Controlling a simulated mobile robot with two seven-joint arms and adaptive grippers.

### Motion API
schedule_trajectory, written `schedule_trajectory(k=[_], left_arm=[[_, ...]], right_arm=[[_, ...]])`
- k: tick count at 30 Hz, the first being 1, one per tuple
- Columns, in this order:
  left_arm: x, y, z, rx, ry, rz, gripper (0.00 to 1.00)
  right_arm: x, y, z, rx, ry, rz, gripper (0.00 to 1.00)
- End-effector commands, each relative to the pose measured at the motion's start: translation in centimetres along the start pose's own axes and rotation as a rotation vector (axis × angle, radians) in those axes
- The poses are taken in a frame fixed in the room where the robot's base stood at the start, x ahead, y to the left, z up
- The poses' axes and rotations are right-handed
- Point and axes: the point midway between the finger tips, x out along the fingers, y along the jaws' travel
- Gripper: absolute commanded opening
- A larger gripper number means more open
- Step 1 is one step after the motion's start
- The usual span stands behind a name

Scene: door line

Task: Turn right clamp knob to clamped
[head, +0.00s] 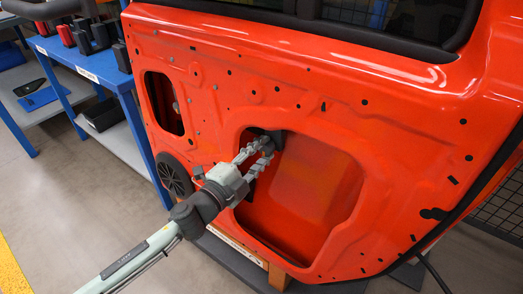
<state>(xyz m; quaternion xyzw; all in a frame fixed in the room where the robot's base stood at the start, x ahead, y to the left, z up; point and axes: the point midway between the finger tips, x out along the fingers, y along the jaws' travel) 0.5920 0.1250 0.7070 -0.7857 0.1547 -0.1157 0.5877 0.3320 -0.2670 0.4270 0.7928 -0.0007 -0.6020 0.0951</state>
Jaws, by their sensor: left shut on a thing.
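No clamp knob that I can make out shows in the head view. My left gripper (264,147) reaches in from the lower left to the upper left corner of the large opening in the orange door panel (330,110). Its fingers are shut on a small dark part (274,134) at that corner. The fingers hide much of this part, so I cannot tell its full shape or whether it touches the door. My right gripper is out of view.
A blue rack (95,62) with black and red parts on top stands at the left. A round black speaker (173,175) sits low on the door's left edge. Bare floor (60,195) lies at the lower left. A cable (433,272) runs at the lower right.

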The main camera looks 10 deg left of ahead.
Motion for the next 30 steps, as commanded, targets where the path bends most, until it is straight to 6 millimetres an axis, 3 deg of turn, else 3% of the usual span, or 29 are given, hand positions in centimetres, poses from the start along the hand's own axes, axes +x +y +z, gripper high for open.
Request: schedule_trajectory(k=[18,19,21,24,30], left_arm=[[0.01,-0.04,0.01,0.042,0.000,-0.001,0.02],[0.01,-0.04,0.01,0.042,0.000,-0.001,0.34],[0.01,-0.04,0.01,0.041,0.000,-0.001,0.42],[0.01,-0.03,0.01,0.041,0.000,0.000,0.52],[0.00,-0.02,0.01,0.040,0.000,0.000,0.52]], right_arm=[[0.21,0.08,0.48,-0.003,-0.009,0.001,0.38],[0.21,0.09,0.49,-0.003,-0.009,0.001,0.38],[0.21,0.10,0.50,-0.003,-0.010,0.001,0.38],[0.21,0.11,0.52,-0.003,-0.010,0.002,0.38],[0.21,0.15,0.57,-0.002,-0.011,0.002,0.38]])
